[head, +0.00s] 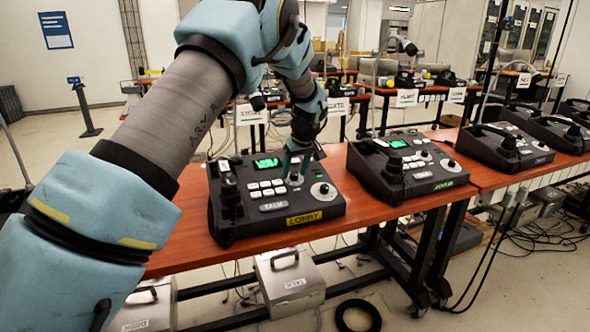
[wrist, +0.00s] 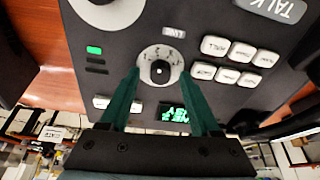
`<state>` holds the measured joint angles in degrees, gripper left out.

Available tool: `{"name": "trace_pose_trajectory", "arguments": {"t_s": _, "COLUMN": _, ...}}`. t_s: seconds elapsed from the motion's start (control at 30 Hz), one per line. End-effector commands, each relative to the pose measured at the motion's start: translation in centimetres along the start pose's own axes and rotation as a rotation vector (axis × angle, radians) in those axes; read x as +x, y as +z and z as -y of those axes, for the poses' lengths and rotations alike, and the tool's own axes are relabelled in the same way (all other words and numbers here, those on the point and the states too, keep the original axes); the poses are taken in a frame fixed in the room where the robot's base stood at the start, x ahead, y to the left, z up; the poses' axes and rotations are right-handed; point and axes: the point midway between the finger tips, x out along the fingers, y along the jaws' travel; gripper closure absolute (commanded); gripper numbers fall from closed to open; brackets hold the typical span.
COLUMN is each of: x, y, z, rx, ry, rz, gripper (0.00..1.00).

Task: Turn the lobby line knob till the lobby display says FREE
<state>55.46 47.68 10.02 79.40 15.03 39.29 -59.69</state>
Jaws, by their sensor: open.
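The lobby phone (head: 272,215) is a black desk unit with a yellow LOBBY label (head: 304,217), on the wooden table. Its lit green display (head: 267,162) shows upside down in the wrist view (wrist: 174,112); I cannot read its words surely. The line knob (wrist: 160,71) is small and black with a white mark, on a pale round dial plate. My gripper (head: 296,168) is over the phone, pointing down. In the wrist view its green fingers (wrist: 160,76) are open, one on each side of the knob, with gaps showing. The knob is mostly hidden in the head view.
A larger pale dial (head: 323,190) and white buttons (head: 266,188) are close by on the same panel. The handset (head: 228,185) lies at its left. A similar phone with a green label (head: 415,180) stands to the right, and more phones stand beyond it.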

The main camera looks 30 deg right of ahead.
Motion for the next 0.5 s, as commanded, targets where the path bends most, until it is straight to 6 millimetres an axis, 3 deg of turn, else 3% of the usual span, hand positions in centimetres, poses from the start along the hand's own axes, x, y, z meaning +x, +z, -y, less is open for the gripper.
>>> {"name": "trace_pose_trajectory", "arguments": {"t_s": 0.2, "x": 0.04, "y": 0.02, "z": 0.0, "rx": 0.0, "ry": 0.0, "rz": 0.0, "gripper": 0.37}}
{"name": "trace_pose_trajectory", "arguments": {"t_s": 0.5, "x": 0.03, "y": 0.03, "z": 0.01, "rx": 0.0, "ry": -0.001, "rz": 0.001, "gripper": 0.7}}
